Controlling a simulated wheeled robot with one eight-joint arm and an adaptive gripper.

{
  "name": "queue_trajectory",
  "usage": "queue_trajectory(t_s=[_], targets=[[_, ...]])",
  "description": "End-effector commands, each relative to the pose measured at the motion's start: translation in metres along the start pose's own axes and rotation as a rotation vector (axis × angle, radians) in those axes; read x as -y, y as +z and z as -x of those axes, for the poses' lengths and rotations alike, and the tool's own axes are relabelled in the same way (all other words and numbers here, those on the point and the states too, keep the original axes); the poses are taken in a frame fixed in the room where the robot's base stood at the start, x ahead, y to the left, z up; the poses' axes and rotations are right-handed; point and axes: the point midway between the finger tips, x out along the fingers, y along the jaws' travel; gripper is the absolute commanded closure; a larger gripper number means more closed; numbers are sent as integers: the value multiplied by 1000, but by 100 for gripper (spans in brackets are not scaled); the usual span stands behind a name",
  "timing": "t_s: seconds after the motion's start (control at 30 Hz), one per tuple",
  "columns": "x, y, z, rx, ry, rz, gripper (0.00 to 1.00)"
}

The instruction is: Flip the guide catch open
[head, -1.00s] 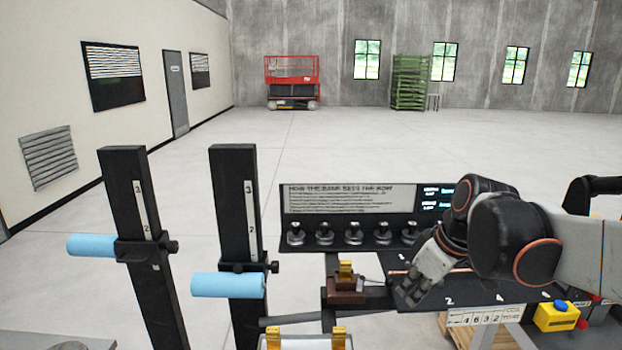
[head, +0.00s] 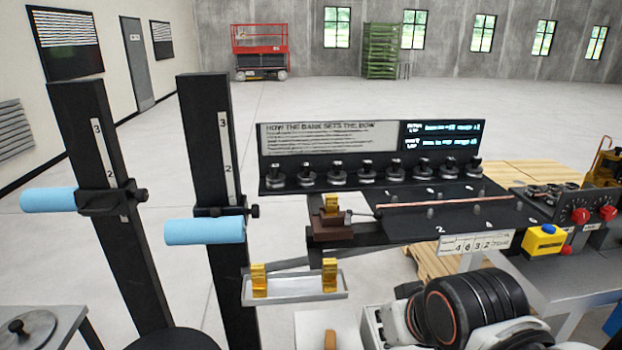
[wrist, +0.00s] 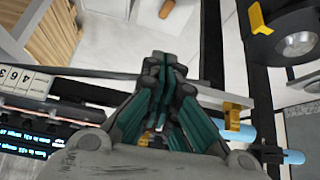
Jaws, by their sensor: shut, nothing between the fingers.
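A brown block (head: 331,230) with a small upright gold piece (head: 331,205) stands at the left end of the bank. It looks like the guide with its catch, but I cannot tell the catch's position. A thin copper tube (head: 445,201) lies across the dark bank plate (head: 410,230), its left end near the block. My gripper (wrist: 164,58) is shut and empty in the wrist view, pointing up the picture. In the head view only my arm shows at the bottom; I cannot make out the fingertips there.
Two black posts (head: 204,130) with blue rollers (head: 205,231) stand at left. A white tray (head: 300,290) with two gold brackets (head: 259,280) lies in front of the block. Several knobs (head: 366,174) line the bank's back. A yellow box with a blue button (head: 545,240) is at right.

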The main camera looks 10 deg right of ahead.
Motion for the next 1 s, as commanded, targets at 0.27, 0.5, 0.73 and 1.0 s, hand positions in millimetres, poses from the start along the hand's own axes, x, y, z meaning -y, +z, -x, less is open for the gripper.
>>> queue_trajectory(t_s=[0.27, 0.5, 0.73, 1.0], targets=[[-1, -55, 23, 76, 10, 364, 100], [-3, -127, 34, 204, -18, 933, 100], [-2, -190, 31, 328, -103, 1468, 100], [1, -247, 13, 449, -268, 2018, 100]])
